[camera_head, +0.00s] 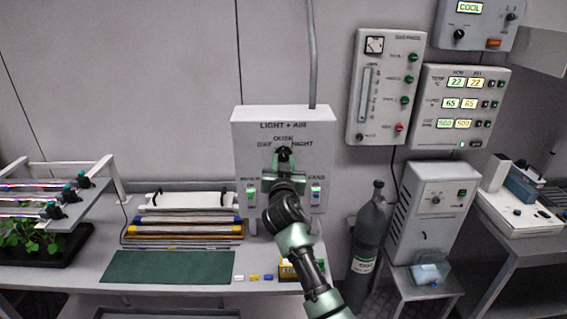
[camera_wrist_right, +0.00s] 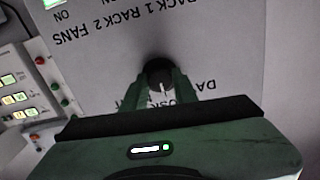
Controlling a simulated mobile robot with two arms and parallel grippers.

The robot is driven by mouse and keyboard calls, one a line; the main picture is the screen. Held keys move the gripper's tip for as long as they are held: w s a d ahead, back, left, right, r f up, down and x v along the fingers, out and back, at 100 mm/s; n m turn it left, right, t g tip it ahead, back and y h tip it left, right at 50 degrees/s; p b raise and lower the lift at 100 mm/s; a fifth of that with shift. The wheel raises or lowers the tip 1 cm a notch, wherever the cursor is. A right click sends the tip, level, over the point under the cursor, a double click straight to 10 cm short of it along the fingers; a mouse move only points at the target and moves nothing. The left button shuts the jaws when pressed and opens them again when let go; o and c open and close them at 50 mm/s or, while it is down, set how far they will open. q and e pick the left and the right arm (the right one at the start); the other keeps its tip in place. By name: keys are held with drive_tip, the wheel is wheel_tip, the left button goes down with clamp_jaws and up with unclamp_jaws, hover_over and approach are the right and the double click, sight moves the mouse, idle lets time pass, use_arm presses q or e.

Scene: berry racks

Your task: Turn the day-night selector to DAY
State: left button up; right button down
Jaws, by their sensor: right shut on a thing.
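The day-night selector is a black knob (camera_head: 283,152) on the grey LIGHT + AIR box (camera_head: 245,120), with DAY at its left, DUSK above and NIGHT at its right. In the right wrist view, which is upside down, the knob (camera_wrist_right: 159,72) shows a white mark pointing down, roughly toward the DUSK label. My right gripper (camera_head: 283,165) reaches up to the box front. In the wrist view its two fingers (camera_wrist_right: 160,85) are shut on the knob, one on each side. The NIGHT label is hidden there. My left gripper is not in view.
Lit switches for the racks (camera_head: 250,196) and fans (camera_head: 316,194) sit below the knob. A bench with a green mat (camera_head: 165,267) and tubes in a holder is at left. A gas cylinder (camera_head: 368,240) and a grey unit (camera_head: 430,210) stand at right.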

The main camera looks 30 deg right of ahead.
drive_tip(key=n, duration=0.3)
drive_tip(key=shift+n+b, duration=0.35)
drive_tip(key=shift+n, duration=0.05)
drive_tip(key=n, duration=0.5)
drive_tip(key=shift+s+d, duration=0.1)
drive_tip(key=shift+n, duration=0.3)
drive_tip(key=c, duration=1.1)
unclamp_jaws()
drive_tip(key=b+v, duration=0.2)
drive_tip(key=v, duration=0.5)
drive_tip(key=shift+s+a, duration=0.2)
drive_tip(key=shift+s, duration=0.15)
